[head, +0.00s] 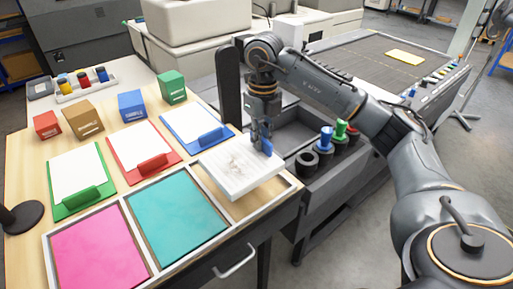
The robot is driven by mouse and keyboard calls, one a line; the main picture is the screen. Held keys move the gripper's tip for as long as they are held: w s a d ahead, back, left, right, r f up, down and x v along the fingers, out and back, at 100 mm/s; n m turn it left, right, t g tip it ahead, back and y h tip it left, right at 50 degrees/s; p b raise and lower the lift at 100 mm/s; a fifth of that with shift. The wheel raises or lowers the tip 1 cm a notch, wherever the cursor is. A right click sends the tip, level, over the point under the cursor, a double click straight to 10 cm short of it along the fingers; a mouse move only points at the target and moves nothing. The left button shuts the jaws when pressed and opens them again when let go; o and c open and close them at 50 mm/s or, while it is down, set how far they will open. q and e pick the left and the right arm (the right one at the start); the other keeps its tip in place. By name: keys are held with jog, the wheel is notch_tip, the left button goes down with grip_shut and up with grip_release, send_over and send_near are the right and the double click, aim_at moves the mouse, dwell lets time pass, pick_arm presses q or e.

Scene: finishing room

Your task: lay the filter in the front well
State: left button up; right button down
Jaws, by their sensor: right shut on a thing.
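The white slab-like filter (236,178) hangs from my right gripper (262,150), which is shut on it at its far right side. A small blue part shows at the grip; I cannot tell if it belongs to the filter. The filter is over the right-hand front well (272,200), whose bare wooden floor shows along the right. I cannot tell if its underside touches the well. The other two front wells hold a pink sheet (98,250) and a teal sheet (178,222). My left gripper is out of view.
Green (78,182), red (142,152) and blue (196,128) clipboards lie behind the wells. Several coloured boxes stand farther back, including a green one (171,87). Rolls and coloured spools (325,139) stand right of the table. A black round base (21,216) is at the left edge.

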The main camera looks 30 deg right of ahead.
jog(key=shift+w+f, duration=0.4)
jog(key=shift+f, duration=0.05)
jog(key=f+p, duration=0.2)
jog(key=f, duration=0.1)
jog(key=shift+w+a, duration=0.15)
jog(key=shift+w, duration=0.2)
jog(key=shift+f+p, duration=0.3)
jog(key=shift+f, duration=0.2)
jog(key=shift+f, duration=0.15)
jog(key=c, duration=1.4)
grip_release()
